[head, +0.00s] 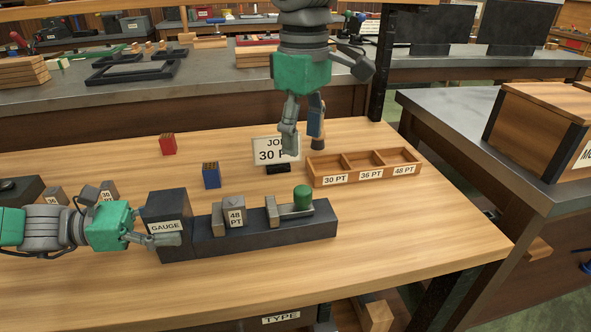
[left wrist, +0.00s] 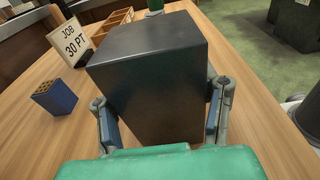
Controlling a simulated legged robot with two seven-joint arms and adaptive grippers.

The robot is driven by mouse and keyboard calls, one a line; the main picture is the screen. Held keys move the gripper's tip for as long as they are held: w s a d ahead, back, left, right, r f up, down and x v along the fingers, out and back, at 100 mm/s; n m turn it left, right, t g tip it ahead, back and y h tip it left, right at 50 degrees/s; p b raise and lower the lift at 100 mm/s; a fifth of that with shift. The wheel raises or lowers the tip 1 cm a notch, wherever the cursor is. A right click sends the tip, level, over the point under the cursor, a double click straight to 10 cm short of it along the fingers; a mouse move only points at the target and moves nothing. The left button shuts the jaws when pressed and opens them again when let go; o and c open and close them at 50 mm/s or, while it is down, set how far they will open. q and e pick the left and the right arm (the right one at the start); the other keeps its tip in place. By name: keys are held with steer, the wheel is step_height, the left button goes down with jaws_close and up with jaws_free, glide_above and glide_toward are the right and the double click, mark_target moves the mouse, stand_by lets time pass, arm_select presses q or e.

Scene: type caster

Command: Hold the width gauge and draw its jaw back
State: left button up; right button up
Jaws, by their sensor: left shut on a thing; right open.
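The width gauge (head: 265,232) is a long dark bar on the wooden table, with a tall block marked GAUGE (head: 165,213) at its left end. A grey piece marked 48 PT (head: 235,215) sits on the bar. To its right is a tan jaw (head: 271,211) with a grey slide and a green knob (head: 302,197). My left gripper (head: 152,238) is shut on the tall block from the left; the left wrist view shows a finger on either side of the dark block (left wrist: 150,60). My right gripper (head: 304,143) is open and empty, pointing down above the table behind the gauge.
A JOB 30 PT sign (head: 270,151) stands behind the gauge. A tray (head: 362,170) marked 30, 36 and 48 PT is at the back right. Blue (head: 211,175) and red (head: 167,144) type blocks stand at the back left. The table's right front is clear.

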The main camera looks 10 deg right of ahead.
arm_select(q)
steer(key=o, duration=1.3)
steer(key=shift+c, duration=0.2)
